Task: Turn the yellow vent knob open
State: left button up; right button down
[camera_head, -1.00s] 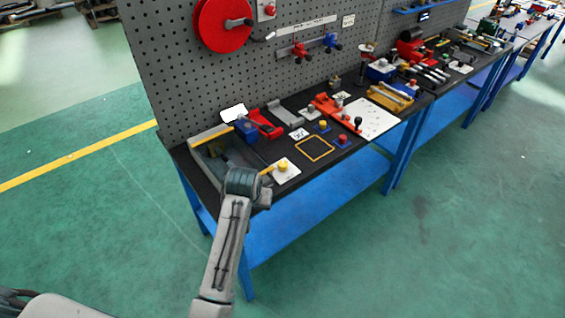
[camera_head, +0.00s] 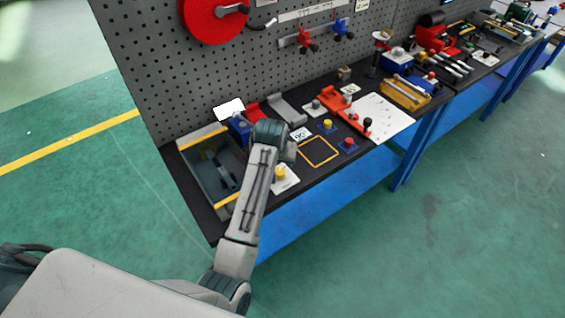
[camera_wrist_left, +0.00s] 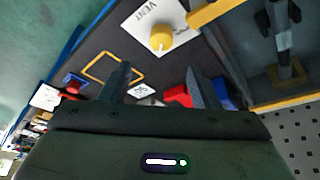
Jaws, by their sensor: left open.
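The yellow vent knob (camera_wrist_left: 161,38) stands on a white plate marked VENT (camera_wrist_left: 150,14) in the left wrist view. In the head view the knob (camera_head: 280,173) sits on its white plate (camera_head: 287,184) at the bench's front edge, just right of my left forearm. My left gripper (camera_wrist_left: 158,78) is open, with its two dark fingers apart and nothing between them. The knob lies beyond the fingertips, apart from them. In the head view my wrist hides the gripper's fingers. My right gripper is not in view.
A grey tray with yellow edges (camera_head: 196,142) lies left of the plate. A yellow square outline (camera_head: 335,159), a blue-based red knob (camera_head: 348,144) and another yellow knob (camera_head: 327,124) are to the right. A pegboard (camera_head: 150,60) stands behind.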

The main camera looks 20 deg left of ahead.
aim_at(280, 171)
pick_arm(q)
jog(key=x, duration=0.2)
jog(key=p+x, duration=0.1)
jog(key=x, duration=0.1)
jog(key=p+x, duration=0.1)
jog(key=x, duration=0.1)
jog(key=shift+s+a+f, duration=0.1)
jog(key=shift+s+f, duration=0.1)
jog(key=shift+f, duration=0.1)
jog(key=shift+x, duration=1.15)
jog(key=shift+w+f+p, duration=0.2)
jog(key=shift+f+p, duration=0.05)
jog(key=shift+p, duration=0.05)
jog(key=c, duration=1)
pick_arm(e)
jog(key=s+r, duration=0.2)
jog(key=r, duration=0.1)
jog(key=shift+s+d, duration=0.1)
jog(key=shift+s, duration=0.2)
